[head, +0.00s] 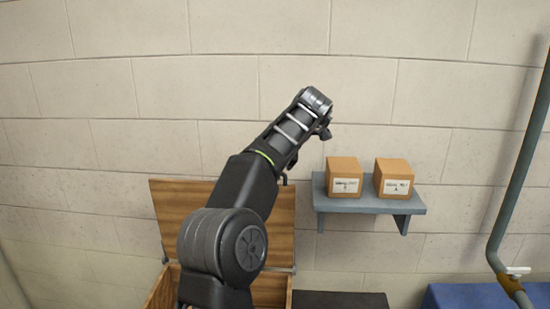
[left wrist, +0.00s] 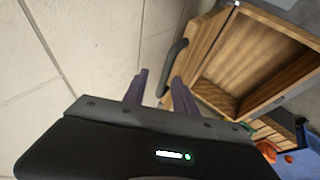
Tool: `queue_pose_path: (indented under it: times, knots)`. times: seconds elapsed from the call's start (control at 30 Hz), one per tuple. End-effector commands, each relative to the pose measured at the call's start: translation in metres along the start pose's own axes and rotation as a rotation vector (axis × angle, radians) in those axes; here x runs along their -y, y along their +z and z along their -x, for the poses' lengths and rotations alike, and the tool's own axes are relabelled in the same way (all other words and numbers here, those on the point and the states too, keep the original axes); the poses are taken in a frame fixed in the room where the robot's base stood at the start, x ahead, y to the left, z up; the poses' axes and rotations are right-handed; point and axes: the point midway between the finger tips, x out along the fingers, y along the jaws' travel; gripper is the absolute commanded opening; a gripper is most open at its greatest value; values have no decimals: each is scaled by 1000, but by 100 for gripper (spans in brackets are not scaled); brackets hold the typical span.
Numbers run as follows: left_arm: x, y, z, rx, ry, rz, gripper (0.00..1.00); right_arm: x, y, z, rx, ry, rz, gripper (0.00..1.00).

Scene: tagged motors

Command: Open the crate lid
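The wooden crate (left wrist: 236,92) is open, and its inside shows in the left wrist view. In the head view its lid (head: 172,207) stands raised, leaning back near the wall, with my arm in front of part of it. In the left wrist view the lid (left wrist: 206,32) carries a dark handle (left wrist: 176,57). My left gripper (left wrist: 156,90) is open, with a gap between its fingers and nothing in it. The handle is just beyond the right-hand finger; I cannot tell whether they touch. My right gripper is in neither view.
A grey wall shelf (head: 368,205) holds two cardboard boxes, (head: 344,177) and (head: 394,179). A pipe (head: 518,180) with a valve runs down the right. A dark surface (head: 340,300) and a blue one (head: 465,297) lie below. Small orange things (left wrist: 266,150) lie near the crate.

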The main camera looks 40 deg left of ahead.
Motion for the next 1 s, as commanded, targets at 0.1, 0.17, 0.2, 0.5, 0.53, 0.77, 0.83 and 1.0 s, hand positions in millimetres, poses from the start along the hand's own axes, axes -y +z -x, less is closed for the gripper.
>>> queue_pose_path:
  times: [0.1, 0.17, 0.2, 0.5, 0.53, 0.77, 0.83, 1.0]
  knots:
    - [-1, 1, 13, 2, 5, 1, 33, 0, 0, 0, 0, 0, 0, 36]
    - [-1, 1, 17, 1, 4, 0, 33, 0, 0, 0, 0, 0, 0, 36]
    - [-1, 0, 20, 1, 4, 0, 33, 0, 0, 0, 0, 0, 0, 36]
    - [-2, -2, 35, 1, 8, 4, 33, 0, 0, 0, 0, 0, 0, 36]
    - [-2, -2, 35, 1, 9, 5, 33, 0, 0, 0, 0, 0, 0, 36]
    - [-2, -3, 36, 2, 9, 6, 33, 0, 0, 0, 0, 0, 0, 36]
    - [-2, -3, 36, 2, 9, 6, 33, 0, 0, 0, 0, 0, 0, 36]
    - [-2, -3, 36, 2, 9, 6, 33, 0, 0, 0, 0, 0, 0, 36]
